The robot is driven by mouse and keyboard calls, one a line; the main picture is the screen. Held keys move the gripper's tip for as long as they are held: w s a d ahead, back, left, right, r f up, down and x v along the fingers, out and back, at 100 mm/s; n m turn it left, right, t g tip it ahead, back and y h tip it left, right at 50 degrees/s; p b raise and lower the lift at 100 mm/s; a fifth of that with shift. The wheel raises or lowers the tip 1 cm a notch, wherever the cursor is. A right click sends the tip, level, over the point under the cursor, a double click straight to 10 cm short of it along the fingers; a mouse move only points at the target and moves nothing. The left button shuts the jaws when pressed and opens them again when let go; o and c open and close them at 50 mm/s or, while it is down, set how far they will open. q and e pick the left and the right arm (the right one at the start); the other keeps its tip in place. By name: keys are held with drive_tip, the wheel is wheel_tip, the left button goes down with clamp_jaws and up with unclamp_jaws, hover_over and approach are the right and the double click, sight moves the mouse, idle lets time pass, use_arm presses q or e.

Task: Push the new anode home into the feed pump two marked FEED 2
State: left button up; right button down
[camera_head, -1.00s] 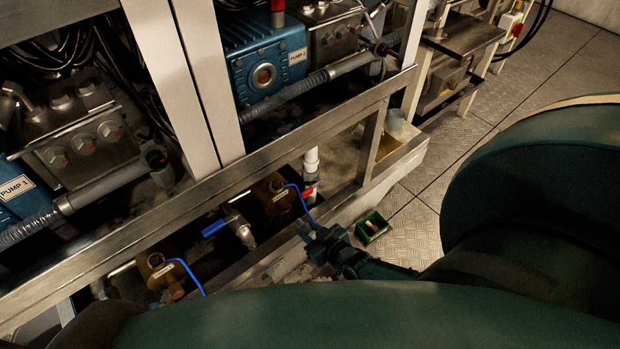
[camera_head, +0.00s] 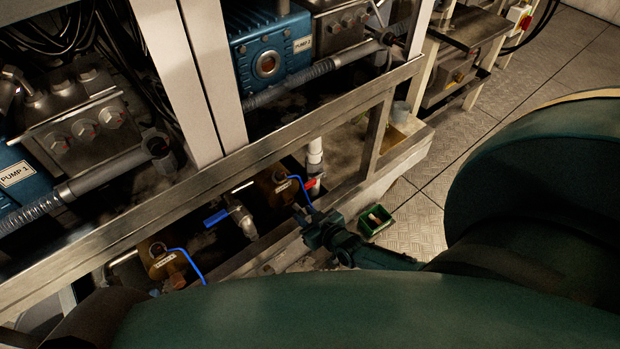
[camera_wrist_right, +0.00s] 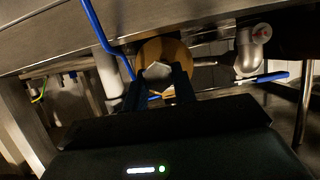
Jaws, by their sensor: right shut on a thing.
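My right gripper (camera_head: 304,219) is close in front of the right-hand pump. In the right wrist view, its two dark fingers (camera_wrist_right: 158,80) are shut on a pale grey, faceted piece, apparently the anode (camera_wrist_right: 158,71). The piece is in front of the round brass pump face (camera_wrist_right: 178,50) and overlaps its middle. I cannot tell how deep it sits. My left gripper is out of view.
A blue-handled valve (camera_head: 228,216) stands between the two pumps. The steel rail (camera_head: 215,187) runs above them. A small green bin (camera_head: 375,221) is on the floor, right of my gripper.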

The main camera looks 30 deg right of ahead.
drive_tip(key=shift+w, duration=0.25)
idle(0.8)
idle(0.6)
drive_tip(key=shift+w+a+b, duration=0.15)
drive_tip(key=shift+w+b, duration=0.5)
drive_tip(key=shift+w, duration=0.85)
drive_tip(key=shift+w, duration=0.35)
drive_tip(key=shift+w, duration=0.2)
drive_tip(key=c, duration=1.1)
unclamp_jaws()
drive_tip(key=shift+o, duration=0.2)
drive_tip(key=shift+s, duration=0.1)
